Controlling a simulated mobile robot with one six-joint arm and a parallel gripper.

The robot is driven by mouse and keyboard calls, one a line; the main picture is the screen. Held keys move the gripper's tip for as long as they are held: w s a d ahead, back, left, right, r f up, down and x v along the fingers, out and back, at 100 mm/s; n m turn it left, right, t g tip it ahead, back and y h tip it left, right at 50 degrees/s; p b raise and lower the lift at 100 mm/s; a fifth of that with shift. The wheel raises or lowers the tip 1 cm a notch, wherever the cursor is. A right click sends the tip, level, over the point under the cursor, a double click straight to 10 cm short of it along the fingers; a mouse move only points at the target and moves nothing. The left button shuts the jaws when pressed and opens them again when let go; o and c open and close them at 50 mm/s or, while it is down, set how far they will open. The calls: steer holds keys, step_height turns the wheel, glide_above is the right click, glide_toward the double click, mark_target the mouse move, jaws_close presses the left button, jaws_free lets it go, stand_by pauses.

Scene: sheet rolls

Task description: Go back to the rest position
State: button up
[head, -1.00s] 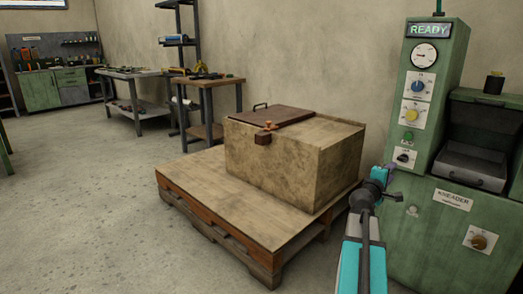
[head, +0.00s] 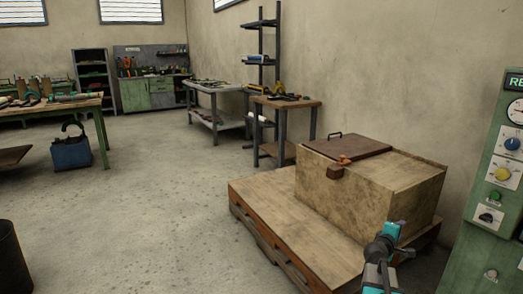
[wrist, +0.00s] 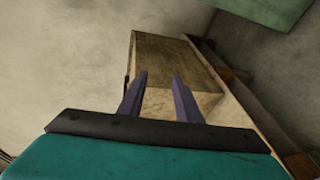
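My gripper (wrist: 160,88) shows in the wrist view with its two purple-grey fingers apart and nothing between them. In the head view my gripper (head: 398,226) is at the lower right, in front of the wooden box. The wooden box (head: 340,205) stands on a low wooden pallet (head: 275,225). Its brown lid (head: 345,146) with a dark handle lies on top. The box also shows beyond the fingers in the wrist view (wrist: 180,58).
The green kneader machine (head: 490,200) stands at the right edge. The concrete floor (head: 170,210) between is clear.

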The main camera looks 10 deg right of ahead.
steer(key=s+a+f+g+y+p, duration=0.25)
steer(key=a+f+p, duration=0.5)
steer(key=a, duration=0.65)
steer(key=s+a+f+g+y+p, duration=0.15)
steer(key=a+f+y+p, duration=0.25)
steer(key=a+f+p, duration=0.65)
steer(key=s+a+f+m+g+y+p, duration=0.2)
steer(key=s+a+m+g+y, duration=0.1)
steer(key=s+a, duration=1)
steer(key=s+a+f+m+g+y+p, duration=0.3)
steer(key=s+a+g, duration=0.3)
steer(key=s+a, duration=0.7)
steer(key=s+m, duration=0.1)
steer(key=s, duration=0.6)
steer(key=shift+s+a+f+g+y, duration=0.2)
steer(key=shift+a+f+g+y, duration=0.05)
steer(key=shift+g+y, duration=0.1)
